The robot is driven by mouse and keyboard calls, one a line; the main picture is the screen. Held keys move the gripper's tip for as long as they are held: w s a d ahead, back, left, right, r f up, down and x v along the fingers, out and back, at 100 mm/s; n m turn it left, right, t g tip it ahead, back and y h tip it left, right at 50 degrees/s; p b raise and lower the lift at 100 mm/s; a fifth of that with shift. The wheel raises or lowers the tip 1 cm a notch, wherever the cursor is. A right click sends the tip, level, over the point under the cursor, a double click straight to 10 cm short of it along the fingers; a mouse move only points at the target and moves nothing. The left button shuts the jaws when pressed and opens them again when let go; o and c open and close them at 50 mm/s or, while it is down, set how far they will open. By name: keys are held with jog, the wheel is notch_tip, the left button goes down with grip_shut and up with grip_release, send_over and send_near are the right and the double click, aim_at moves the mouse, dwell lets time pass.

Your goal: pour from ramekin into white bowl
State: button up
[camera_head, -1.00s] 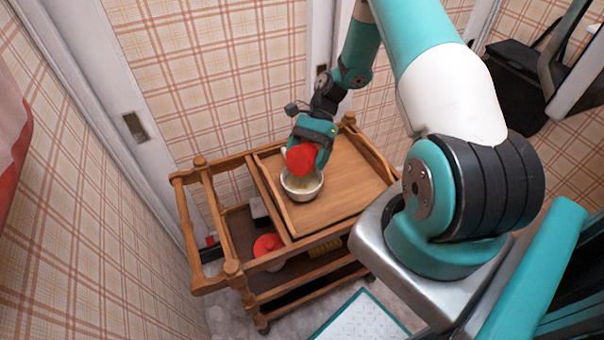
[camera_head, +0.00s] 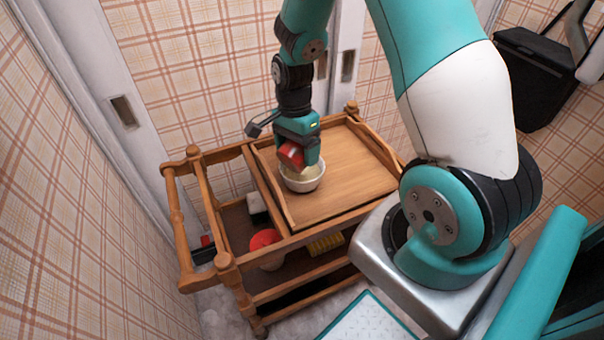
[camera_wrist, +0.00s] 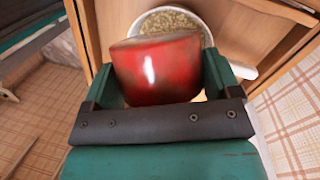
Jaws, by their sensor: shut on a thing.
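The red ramekin (camera_head: 291,155) is held between the fingers of my gripper (camera_head: 297,158), tilted, just above the white bowl (camera_head: 303,181). In the wrist view the red ramekin (camera_wrist: 158,70) fills the space between the two green fingers (camera_wrist: 158,85), and its opening is turned away from the camera. The white bowl (camera_wrist: 205,30) lies just beyond it and holds small pale pieces. The bowl stands on the wooden tray top of the trolley. The inside of the ramekin is hidden, so I cannot tell what is left in it.
The wooden trolley (camera_head: 345,180) has a raised rim and side rails. Its lower shelf holds a red-topped pot (camera_head: 266,240), a yellow item (camera_head: 326,243) and a small white item. The tray is clear right of the bowl. A plaid wall stands close at left.

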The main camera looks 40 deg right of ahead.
aim_at(292, 168)
jog(key=shift+a+f+h+p, duration=0.15)
jog(key=shift+a+h+p, duration=0.15)
jog(key=shift+h, duration=0.3)
jog(key=shift+a+f+h, duration=0.15)
jog(key=shift+h, duration=0.25)
jog(key=shift+s+a+r+t+h+p, duration=0.15)
jog(key=shift+r+t+h+p, duration=0.1)
jog(key=shift+r+h, duration=0.2)
jog(key=shift+a+r+t+h+p, duration=0.2)
jog(key=shift+r+h, duration=0.1)
jog(key=shift+h, duration=0.25)
jog(key=shift+f+h+b, duration=0.4)
jog(key=shift+f+b, duration=0.1)
jog(key=shift+b, duration=0.05)
jog(key=shift+a+h, duration=0.2)
jog(key=shift+h, duration=0.3)
jog(key=shift+s+a+r+h, duration=0.1)
jog(key=shift+a+r+h, duration=0.2)
jog(key=shift+h, duration=0.2)
jog(key=a+h+b, duration=0.2)
jog(key=a+h, duration=0.1)
jog(key=s+a+t+h+b, duration=0.1)
jog(key=h, duration=0.1)
jog(key=shift+a+f+m, duration=0.3)
jog(key=shift+f, duration=0.05)
jog(key=shift+s+a+f+h+b, duration=0.1)
jog(key=shift+a+f+h+b, duration=0.1)
jog(key=shift+a+h+b, duration=0.9)
